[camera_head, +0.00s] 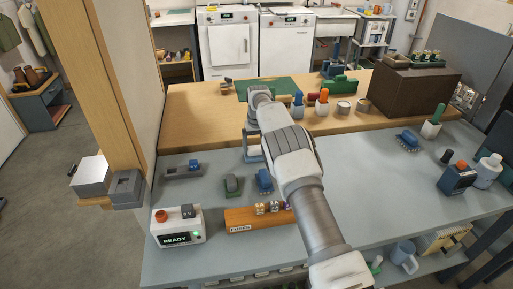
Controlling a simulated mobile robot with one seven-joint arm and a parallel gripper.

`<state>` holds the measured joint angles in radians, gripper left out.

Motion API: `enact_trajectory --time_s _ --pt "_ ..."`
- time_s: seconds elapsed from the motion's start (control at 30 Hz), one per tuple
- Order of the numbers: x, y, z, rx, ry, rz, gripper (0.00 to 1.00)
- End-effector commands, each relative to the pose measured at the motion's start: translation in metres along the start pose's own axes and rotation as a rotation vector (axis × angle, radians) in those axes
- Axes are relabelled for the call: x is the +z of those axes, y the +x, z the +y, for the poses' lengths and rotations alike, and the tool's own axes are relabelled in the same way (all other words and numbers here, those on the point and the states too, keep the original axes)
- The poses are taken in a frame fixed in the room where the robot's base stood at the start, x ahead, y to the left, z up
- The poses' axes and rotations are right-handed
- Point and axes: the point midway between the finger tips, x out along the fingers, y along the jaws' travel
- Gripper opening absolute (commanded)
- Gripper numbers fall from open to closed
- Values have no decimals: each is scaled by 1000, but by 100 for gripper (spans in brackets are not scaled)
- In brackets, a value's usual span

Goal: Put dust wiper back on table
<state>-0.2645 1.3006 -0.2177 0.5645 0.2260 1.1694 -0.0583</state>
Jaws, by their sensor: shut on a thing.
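My gripper (251,143) is partly hidden behind my own arm, over the boundary between the wooden bench top and the grey-blue table. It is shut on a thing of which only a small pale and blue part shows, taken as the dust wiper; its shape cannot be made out. The grey-blue table (370,190) spreads in front of the wooden top. Whether the held thing touches a surface cannot be told.
A white box reading READY (178,226), an orange tray (247,220) and small blue and green items (264,181) stand at the left. A blue brush-like item (408,140), a dark blue box (456,179) and a white bottle (487,171) stand at the right. The table's middle right is clear.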

Motion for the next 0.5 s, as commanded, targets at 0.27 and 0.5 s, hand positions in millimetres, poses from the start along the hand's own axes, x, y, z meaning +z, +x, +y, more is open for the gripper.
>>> enact_trajectory --time_s 0.27,0.5 --pt "0 2 0 0 0 3 45" --pt "0 4 0 0 0 2 100"
